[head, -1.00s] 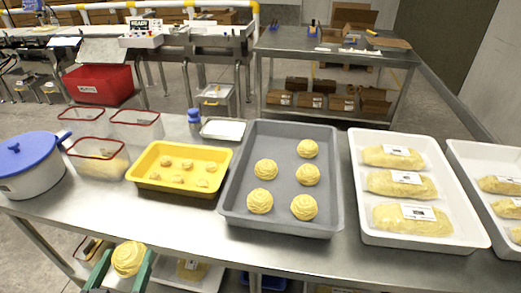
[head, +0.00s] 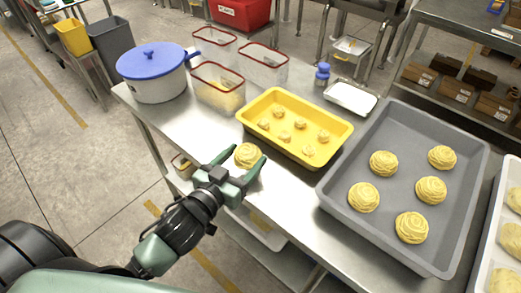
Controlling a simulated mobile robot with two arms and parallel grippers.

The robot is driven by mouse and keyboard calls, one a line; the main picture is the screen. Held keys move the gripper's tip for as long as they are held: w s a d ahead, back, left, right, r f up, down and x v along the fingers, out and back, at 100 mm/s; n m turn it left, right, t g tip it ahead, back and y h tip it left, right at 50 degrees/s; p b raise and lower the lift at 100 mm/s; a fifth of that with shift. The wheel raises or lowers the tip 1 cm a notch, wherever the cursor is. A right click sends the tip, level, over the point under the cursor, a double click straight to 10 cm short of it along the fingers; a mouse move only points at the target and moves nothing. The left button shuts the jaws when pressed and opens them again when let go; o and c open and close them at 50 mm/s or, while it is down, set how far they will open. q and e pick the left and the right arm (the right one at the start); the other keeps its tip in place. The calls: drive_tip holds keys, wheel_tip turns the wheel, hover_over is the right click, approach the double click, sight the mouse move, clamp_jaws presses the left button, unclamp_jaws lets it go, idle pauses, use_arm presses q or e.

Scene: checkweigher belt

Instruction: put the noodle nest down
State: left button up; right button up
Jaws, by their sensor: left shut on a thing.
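My left gripper (head: 240,167) is shut on a round yellow noodle nest (head: 247,154), with a green finger on each side of it. In the picture the nest overlaps the front part of the steel table, just in front of the yellow tray; its height over the table is hard to tell. The yellow tray (head: 255,133) holds several small pale pieces. The large grey tray (head: 383,236) to the right holds several noodle nests (head: 383,163), with bare floor between them. My right gripper is not in view.
A white pot (head: 158,87) with a blue lid stands at the table's left end. Red-rimmed clear containers (head: 219,94), a blue-capped bottle (head: 322,75) and a small white tray (head: 351,98) stand behind.

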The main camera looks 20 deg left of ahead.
sight(250, 154)
use_arm(q)
drive_tip(key=x, duration=0.3)
drive_tip(key=shift+f, duration=0.35)
drive_tip(key=w+f, duration=0.3)
drive_tip(key=shift+w+d, duration=0.35)
drive_tip(key=shift+r, duration=0.1)
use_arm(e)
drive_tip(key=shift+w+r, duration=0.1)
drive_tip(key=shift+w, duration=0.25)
use_arm(q)
drive_tip(key=shift+s, duration=0.1)
drive_tip(key=o, duration=1.6)
drive_tip(key=shift+f, duration=0.2)
drive_tip(key=shift+o, duration=0.2)
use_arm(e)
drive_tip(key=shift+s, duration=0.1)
use_arm(q)
drive_tip(key=shift+r, duration=0.15)
